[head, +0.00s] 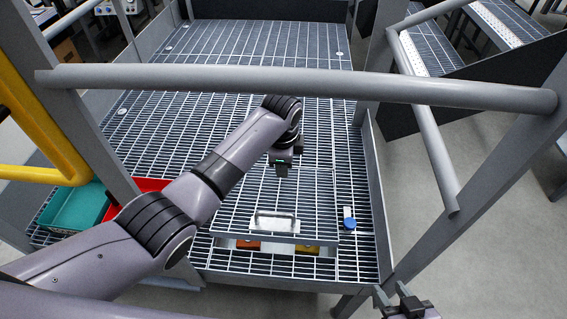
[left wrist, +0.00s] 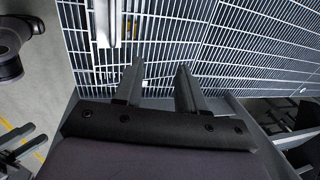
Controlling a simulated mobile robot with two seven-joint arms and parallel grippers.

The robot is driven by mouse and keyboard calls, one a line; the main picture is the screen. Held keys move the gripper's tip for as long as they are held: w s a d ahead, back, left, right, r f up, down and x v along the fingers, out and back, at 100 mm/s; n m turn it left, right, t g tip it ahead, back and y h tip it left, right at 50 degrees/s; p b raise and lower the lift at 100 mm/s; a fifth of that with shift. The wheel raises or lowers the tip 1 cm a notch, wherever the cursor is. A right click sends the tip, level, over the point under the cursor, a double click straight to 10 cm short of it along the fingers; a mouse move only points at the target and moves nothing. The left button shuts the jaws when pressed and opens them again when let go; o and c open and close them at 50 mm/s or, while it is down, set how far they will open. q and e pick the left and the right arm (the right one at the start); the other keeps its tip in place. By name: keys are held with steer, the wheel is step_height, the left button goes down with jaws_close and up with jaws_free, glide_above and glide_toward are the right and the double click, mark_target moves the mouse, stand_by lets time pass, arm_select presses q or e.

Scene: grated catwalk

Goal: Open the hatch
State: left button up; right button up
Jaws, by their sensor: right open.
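The hatch (head: 305,192) is a grated panel in the catwalk floor with a pale bar handle (head: 272,220) near its front edge. A latch with a blue knob (head: 349,223) sits just right of the panel. My left gripper (head: 284,168) hangs above the far part of the hatch, apart from the handle. In the left wrist view, its two fingers (left wrist: 158,68) are spread with nothing between them, and a pale metal bar, likely the handle (left wrist: 105,22), shows up and left of them. My right gripper (head: 405,303) is open and empty at the bottom right, outside the catwalk edge.
A grey rail (head: 300,82) crosses in front of the arm's reach, with posts at both sides. A yellow rail (head: 45,130), a teal bin (head: 75,218) and a red bin (head: 140,190) are at left. Orange (head: 247,244) and yellow (head: 306,250) items show below the hatch's front edge.

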arm_select(q)
steer(key=shift+s+r, duration=0.25)
steer(key=shift+r, duration=0.9)
steer(key=shift+s, duration=0.1)
